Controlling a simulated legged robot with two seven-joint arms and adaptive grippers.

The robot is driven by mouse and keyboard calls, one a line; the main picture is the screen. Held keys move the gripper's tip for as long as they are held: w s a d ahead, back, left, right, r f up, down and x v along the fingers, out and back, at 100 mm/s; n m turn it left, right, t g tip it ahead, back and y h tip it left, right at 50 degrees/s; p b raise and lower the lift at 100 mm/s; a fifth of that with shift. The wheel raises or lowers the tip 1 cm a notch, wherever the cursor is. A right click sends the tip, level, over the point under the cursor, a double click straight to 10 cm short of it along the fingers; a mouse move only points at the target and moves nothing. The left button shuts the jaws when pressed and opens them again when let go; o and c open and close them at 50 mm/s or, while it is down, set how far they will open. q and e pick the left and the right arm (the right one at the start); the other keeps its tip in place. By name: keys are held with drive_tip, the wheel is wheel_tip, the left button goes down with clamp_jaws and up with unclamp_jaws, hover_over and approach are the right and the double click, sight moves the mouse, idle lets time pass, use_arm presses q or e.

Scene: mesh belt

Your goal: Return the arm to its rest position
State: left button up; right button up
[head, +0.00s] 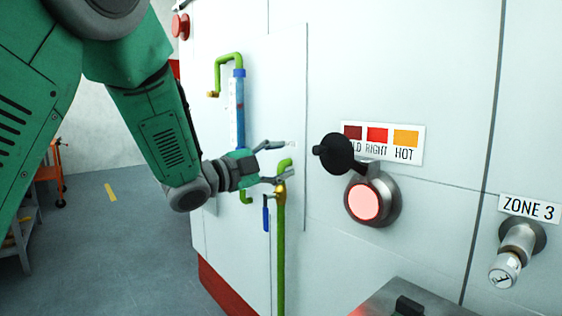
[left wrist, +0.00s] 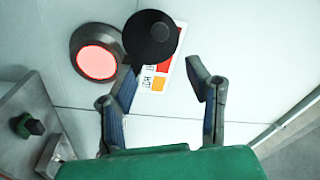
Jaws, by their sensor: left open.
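My left arm, green with grey joints, comes in from the upper left in the head view. My left gripper (head: 283,162) is open and empty, in front of the white panel (head: 440,235) and left of the round port. The port (head: 364,202) has a grey metal rim and a glowing pink-red face. Its black round cover (head: 340,153) is swung aside, leaving the face uncovered. In the left wrist view, the two fingers of the gripper (left wrist: 160,85) stand apart, with the black cover (left wrist: 151,37) and the port (left wrist: 97,62) beyond them. My right gripper is out of view.
A green pipe (head: 281,250) with a blue-handled valve and a sight tube (head: 237,115) run close to the gripper. A colour label (head: 384,143) is above the port. A ZONE 3 fitting (head: 515,252) juts out at right. Floor (head: 130,250) is open at left.

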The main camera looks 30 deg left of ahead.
use_arm(q)
drive_tip(key=shift+a, duration=0.1)
drive_tip(key=s+d+f+n+g+y, duration=0.1)
drive_tip(key=s+f+n+g+y, duration=0.3)
drive_tip(key=f, duration=1.4)
drive_tip(key=s+d+f+n+g+y, duration=0.1)
drive_tip(key=s+f+n+g, duration=0.35)
drive_tip(key=f, duration=1.35)
drive_tip(key=s+d+f+n+g, duration=0.1)
drive_tip(key=s+f+n+g, duration=0.1)
drive_tip(key=s+f, duration=0.4)
drive_tip(key=s+d+f+n+g+y, duration=0.1)
drive_tip(key=s+f+n+g, duration=0.2)
drive_tip(key=s, duration=1.1)
drive_tip(key=s+d+f+n+g+y, duration=0.1)
drive_tip(key=s+f+n+g, duration=0.2)
drive_tip(key=s+f, duration=0.5)
drive_tip(key=s, duration=0.2)
drive_tip(key=shift+s+d+f, duration=0.2)
drive_tip(key=shift+s+f, duration=0.1)
drive_tip(key=shift+w, duration=0.1)
